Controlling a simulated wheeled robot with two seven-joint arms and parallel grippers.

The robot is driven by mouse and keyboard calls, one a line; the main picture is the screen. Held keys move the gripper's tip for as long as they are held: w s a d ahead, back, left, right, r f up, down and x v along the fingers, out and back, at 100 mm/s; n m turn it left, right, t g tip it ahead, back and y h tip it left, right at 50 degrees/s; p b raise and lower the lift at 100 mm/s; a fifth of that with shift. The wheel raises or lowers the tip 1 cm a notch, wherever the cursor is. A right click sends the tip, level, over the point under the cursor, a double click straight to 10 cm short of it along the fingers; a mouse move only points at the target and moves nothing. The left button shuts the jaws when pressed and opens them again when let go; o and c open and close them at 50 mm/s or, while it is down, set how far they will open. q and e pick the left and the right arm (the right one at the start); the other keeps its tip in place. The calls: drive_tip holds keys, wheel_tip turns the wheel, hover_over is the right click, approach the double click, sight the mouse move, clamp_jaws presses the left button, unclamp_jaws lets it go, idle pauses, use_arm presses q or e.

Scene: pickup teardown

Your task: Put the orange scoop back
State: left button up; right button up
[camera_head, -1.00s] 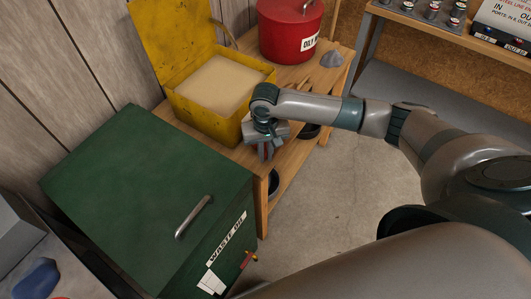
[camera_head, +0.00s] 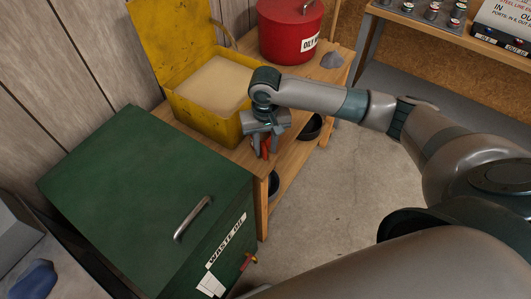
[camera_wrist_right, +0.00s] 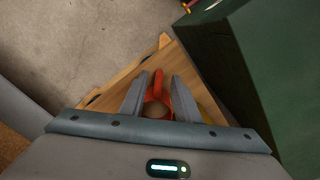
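The orange-red scoop (camera_wrist_right: 157,92) is at the end of the wooden bench in the right wrist view, its handle between my right gripper's fingers. A small red part of the scoop (camera_head: 265,151) shows below that gripper in the head view. My right gripper (camera_wrist_right: 158,88) is open, with a finger on each side of the scoop and gaps visible beside the handle. In the head view the right gripper (camera_head: 262,147) points down beside the yellow box. The yellow box (camera_head: 208,122) is open and filled with sand (camera_head: 213,84). My left gripper is not in view.
A green waste oil cabinet (camera_head: 135,185) stands close in front of the wooden bench (camera_head: 325,82). A red can (camera_head: 285,35) and a grey lump (camera_head: 332,61) sit farther back on the bench. Black pans (camera_head: 312,127) are below. The floor at right is clear.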

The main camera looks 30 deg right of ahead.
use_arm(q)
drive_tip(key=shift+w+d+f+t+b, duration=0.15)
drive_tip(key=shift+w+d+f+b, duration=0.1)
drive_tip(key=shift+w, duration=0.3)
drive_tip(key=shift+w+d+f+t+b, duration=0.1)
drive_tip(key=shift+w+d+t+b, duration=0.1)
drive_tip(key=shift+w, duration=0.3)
use_arm(e)
wheel_tip(320, 180, up, 7)
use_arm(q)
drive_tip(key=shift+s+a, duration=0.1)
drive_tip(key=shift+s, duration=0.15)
use_arm(e)
drive_tip(key=shift+r, duration=0.1)
